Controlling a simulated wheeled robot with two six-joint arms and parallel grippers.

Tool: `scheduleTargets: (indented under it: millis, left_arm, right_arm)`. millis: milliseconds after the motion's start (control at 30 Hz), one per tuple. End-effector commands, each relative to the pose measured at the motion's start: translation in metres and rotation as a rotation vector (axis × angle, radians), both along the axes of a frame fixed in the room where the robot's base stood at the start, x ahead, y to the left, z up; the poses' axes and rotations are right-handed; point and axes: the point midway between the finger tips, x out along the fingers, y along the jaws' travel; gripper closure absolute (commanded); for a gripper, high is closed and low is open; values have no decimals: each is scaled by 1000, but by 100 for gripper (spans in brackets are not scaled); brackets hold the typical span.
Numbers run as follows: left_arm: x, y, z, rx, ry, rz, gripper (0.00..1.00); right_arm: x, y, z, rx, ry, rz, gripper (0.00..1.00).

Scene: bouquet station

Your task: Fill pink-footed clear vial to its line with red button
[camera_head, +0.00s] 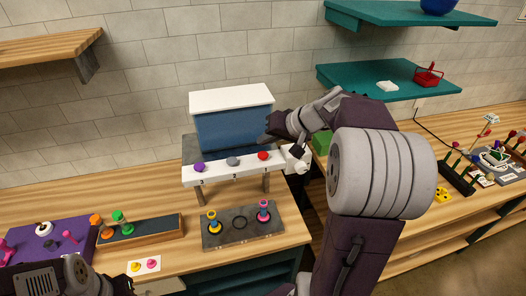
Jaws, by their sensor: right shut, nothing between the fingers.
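The dispenser has a blue tank (234,129) with a white lid and a white front bar with a purple button (199,167), a grey button (232,161) and a red button (263,156). A small vial with a pink foot (263,218) stands upright in the right ring of the grey tray, below the red button. Its line and fill level are too small to tell. My right gripper (268,138) is shut and empty, just above and behind the red button, apparently not touching it. My left gripper's fingers are not visible; only arm parts show at bottom left.
A yellow-footed vial (214,228) stands in the left ring of the grey tray (240,237); the middle ring is empty. A wooden-edged tray (160,231) with orange and green pieces and a purple board (40,240) lie left. A green box (321,142) stands behind my right arm.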

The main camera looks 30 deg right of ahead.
Motion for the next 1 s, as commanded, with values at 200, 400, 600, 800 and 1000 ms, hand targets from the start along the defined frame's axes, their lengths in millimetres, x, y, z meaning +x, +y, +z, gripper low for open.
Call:
scheduleTargets:
  millis: [200, 400, 600, 800, 1000]
  left_arm:
    - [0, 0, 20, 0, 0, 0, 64]
    - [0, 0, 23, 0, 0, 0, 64]
    - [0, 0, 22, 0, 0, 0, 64]
    - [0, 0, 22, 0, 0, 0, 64]
    - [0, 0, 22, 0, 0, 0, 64]
  right_arm:
    - [0, 0, 27, -1, 0, -1, 100]
    - [0, 0, 32, 0, 0, 0, 100]
    - [0, 0, 31, 0, 0, 0, 100]
    - [0, 0, 31, 0, 0, 0, 100]
    - [0, 0, 31, 0, 0, 0, 100]
